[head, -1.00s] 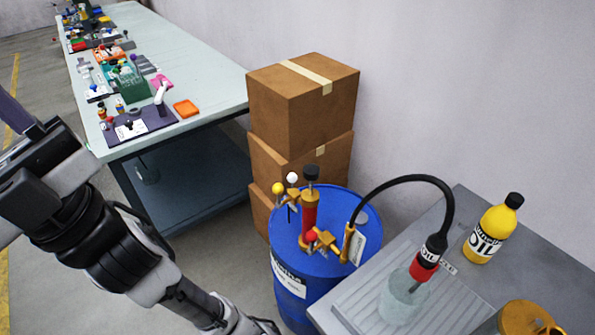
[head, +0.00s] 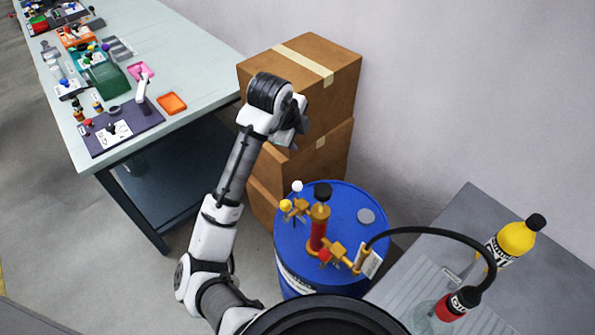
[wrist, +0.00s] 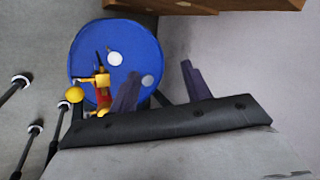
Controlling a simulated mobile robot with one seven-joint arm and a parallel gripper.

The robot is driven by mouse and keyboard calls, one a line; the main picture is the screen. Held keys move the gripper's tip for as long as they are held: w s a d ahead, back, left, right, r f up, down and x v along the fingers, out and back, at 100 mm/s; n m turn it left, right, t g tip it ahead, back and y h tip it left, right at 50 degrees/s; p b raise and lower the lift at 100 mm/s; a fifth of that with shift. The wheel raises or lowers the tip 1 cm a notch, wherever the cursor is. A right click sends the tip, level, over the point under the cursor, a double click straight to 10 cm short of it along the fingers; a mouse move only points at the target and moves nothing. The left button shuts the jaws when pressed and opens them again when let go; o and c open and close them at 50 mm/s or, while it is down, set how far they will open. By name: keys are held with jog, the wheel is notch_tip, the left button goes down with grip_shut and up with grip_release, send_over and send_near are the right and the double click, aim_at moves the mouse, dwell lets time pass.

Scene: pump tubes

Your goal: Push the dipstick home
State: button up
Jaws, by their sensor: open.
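A blue drum (head: 345,205) carries a red and brass pump (head: 318,232) with a black top knob. Beside the pump, a white ball knob (head: 297,186) and a yellow ball knob (head: 286,206) stand above the lid on the left; I cannot tell for sure which is the dipstick's. In the wrist view the white knob (wrist: 114,58) shows near the drum's middle and the yellow knob (wrist: 75,95) near its left edge. My gripper (wrist: 160,84) is open and empty, its dark fingers above and apart from the drum. In the head view my wrist hides the fingertips.
Stacked cardboard boxes (head: 310,65) stand right behind my wrist. A black hose (head: 430,231) arches from the pump to a red-capped nozzle (head: 456,302) over the right bench. A yellow oil bottle (head: 512,240) stands there. A cluttered table (head: 190,60) is at the left.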

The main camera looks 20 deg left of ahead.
aim_at(297, 184)
jog(key=s+f+m+g, duration=0.2)
jog(key=s+f+g, duration=0.2)
jog(key=s+f, duration=0.1)
jog(key=w+f, duration=0.1)
jog(key=f, duration=0.3)
jog(key=f+b, duration=0.1)
jog(key=f, duration=0.4)
jog(key=w+d+f, duration=0.1)
jog(key=f, duration=0.3)
jog(key=shift+w+f, duration=0.25)
jog(key=shift+w, duration=0.05)
grip_shut()
